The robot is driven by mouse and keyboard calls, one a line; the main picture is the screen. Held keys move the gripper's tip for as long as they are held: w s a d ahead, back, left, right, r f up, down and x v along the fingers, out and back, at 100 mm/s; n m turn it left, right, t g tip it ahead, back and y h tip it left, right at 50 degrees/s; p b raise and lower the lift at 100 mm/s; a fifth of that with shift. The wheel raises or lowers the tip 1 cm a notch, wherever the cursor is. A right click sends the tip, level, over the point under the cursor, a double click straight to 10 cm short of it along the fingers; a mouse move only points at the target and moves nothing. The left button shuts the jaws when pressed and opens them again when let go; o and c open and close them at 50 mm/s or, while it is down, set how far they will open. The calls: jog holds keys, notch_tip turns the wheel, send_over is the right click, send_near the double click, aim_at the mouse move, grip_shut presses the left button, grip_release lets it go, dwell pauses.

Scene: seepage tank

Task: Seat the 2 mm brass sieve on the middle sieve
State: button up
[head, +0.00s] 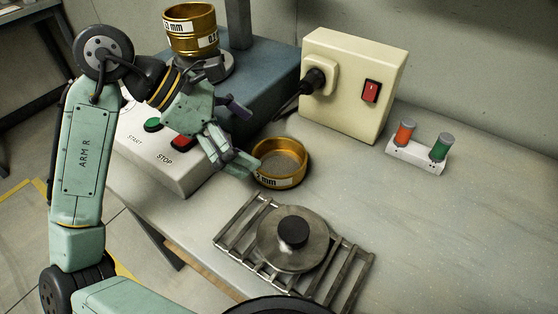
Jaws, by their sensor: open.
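The 2 mm brass sieve (279,180) lies upright on the bench, its mesh facing up and a "2 mm" label on its front. A brass sieve stack (191,31) with labelled rings stands on the shaker at the top left; the middle sieve appears to be in this stack, though I cannot tell which ring it is. My gripper (247,138) is open and empty. Its fingers are just left of the 2 mm sieve, the lower one close to its rim; I cannot tell whether they touch.
A control box (160,150) with START and STOP buttons is beneath my gripper. A cream socket box (352,85) with a red switch stands behind the sieve. A metal lid (270,243) with a black knob lies on a rack (350,262). A small holder (416,156) carries red and green cylinders.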

aim_at(292, 164)
jog(key=p+x, duration=0.1)
jog(key=x, duration=0.7)
jog(key=shift+w+r, duration=0.1)
jog(key=shift+w, duration=0.05)
jog(key=c, duration=1.2)
